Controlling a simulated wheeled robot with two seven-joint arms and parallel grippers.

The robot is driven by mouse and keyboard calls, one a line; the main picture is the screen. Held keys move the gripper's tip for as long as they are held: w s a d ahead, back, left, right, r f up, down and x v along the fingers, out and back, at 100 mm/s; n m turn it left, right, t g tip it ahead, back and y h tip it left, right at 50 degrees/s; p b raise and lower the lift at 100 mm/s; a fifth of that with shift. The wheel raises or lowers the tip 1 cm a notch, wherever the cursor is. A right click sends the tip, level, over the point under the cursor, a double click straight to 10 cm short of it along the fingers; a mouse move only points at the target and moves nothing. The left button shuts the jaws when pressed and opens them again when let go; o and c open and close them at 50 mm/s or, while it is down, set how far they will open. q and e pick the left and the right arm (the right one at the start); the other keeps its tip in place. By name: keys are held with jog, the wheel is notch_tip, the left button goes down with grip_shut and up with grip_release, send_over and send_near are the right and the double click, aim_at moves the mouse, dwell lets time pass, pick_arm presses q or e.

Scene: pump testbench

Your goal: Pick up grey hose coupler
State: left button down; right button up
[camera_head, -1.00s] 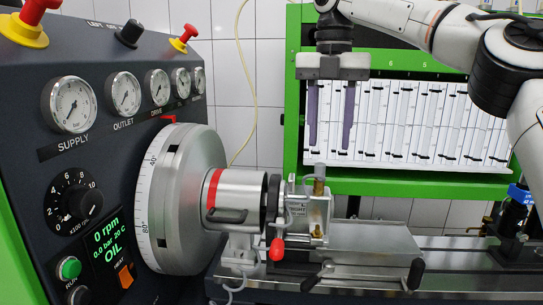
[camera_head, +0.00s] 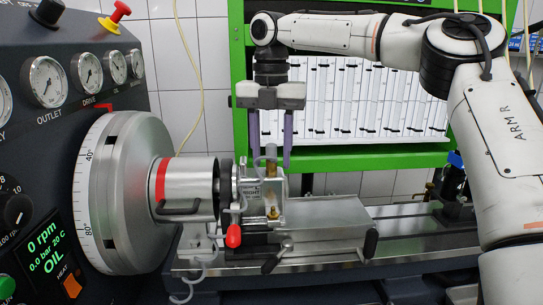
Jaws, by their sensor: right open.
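A small grey hose piece (camera_head: 271,152), which looks like the grey hose coupler, stands upright at the top of a brass fitting (camera_head: 272,170) on the metal block of the bench. A curved clear-grey hose beside it makes its exact outline hard to tell. My right gripper (camera_head: 271,158) points straight down with two purple fingers. It is open, with one finger to the left and one to the right of the grey piece in the picture. I cannot tell whether either finger touches it. My left gripper is out of view.
The drum (camera_head: 125,195) and gauge panel (camera_head: 60,130) stand at the left. A red-tipped lever (camera_head: 233,236) sticks out in front of the block. A green-framed rack of tubes (camera_head: 370,100) is behind. The metal bed (camera_head: 425,228) at the right is mostly clear.

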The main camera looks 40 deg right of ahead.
aim_at(272, 144)
jog(key=shift+f, duration=0.2)
grip_shut()
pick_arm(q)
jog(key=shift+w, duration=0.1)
pick_arm(e)
jog(key=shift+r, duration=0.1)
jog(key=shift+r, duration=0.25)
notch_tip(272, 144, up, 10)
jog(key=shift+f, duration=0.25)
